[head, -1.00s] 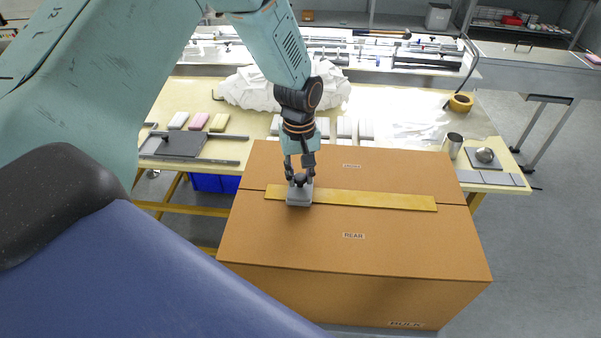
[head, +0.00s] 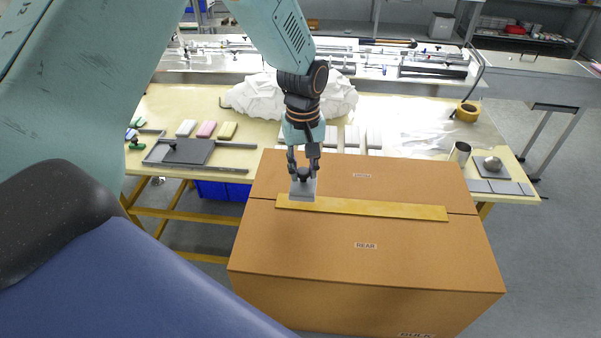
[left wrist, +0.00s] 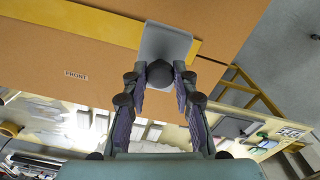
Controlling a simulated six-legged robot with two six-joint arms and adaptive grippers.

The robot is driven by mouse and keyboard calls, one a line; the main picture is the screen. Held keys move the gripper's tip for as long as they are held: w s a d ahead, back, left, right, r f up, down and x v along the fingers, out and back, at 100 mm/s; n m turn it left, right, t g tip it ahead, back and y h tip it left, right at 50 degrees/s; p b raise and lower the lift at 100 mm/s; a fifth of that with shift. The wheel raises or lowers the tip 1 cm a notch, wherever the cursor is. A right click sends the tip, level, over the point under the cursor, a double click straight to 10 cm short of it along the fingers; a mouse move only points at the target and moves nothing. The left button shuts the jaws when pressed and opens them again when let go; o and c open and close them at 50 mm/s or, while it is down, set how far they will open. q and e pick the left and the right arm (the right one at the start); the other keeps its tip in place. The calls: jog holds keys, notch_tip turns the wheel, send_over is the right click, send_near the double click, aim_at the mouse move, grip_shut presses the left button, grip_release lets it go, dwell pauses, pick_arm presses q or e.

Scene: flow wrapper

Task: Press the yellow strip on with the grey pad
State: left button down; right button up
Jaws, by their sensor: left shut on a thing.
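The yellow strip (head: 385,209) lies flat along the seam across the top of the brown carton (head: 310,245). It also shows in the left wrist view (left wrist: 85,24). My left gripper (head: 303,170) is shut on the dark knob of the grey pad (head: 303,190). The pad is over the strip near its left end and hides a little of it. Its grey plate shows past the fingers in the left wrist view (left wrist: 165,42). The pad looks tilted, and I cannot tell whether it touches the strip. My right gripper is not in view.
The carton's top is otherwise clear.

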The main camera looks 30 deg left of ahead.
pick_arm(q)
jog(key=shift+a+r, duration=0.2)
jog(key=shift+r, duration=0.55)
jog(key=shift+d+r, duration=0.15)
jog(key=shift+r, duration=0.85)
jog(key=shift+f, duration=0.15)
